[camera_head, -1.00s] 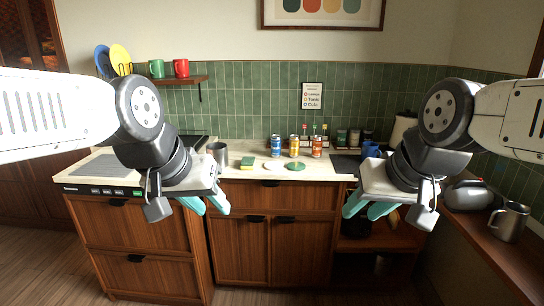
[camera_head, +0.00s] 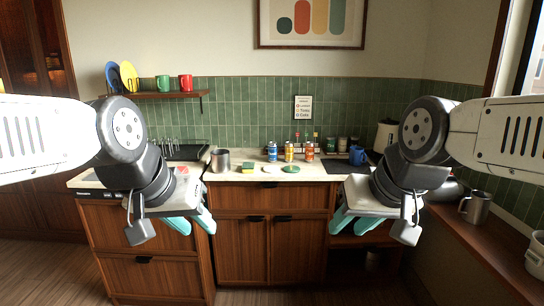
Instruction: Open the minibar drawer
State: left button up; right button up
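A wide wooden drawer front (camera_head: 290,198) sits under the middle of the counter, above two cabinet doors. At the left, a wooden unit has an upper front (camera_head: 110,228) and a lower drawer front (camera_head: 150,275) with a dark pull (camera_head: 144,260). All these fronts look shut. I cannot tell which is the minibar drawer. My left gripper (camera_head: 192,224) hangs in front of the left unit with its teal fingers apart, open and empty. My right gripper (camera_head: 355,222) hangs in front of the open shelf right of the doors, open and empty. Neither visibly touches a front.
On the counter (camera_head: 230,177) stand a metal cup (camera_head: 220,160), a sponge (camera_head: 248,167), several cans (camera_head: 289,151) and a blue mug (camera_head: 357,155). A wooden side ledge (camera_head: 480,235) with a metal mug (camera_head: 476,207) runs along the right. Floor shows at the lower left.

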aim_at(223, 197)
jog(key=i+l, duration=0.25)
jog(key=i, duration=0.25)
jog(key=i+l, duration=0.25)
jog(key=i, duration=0.25)
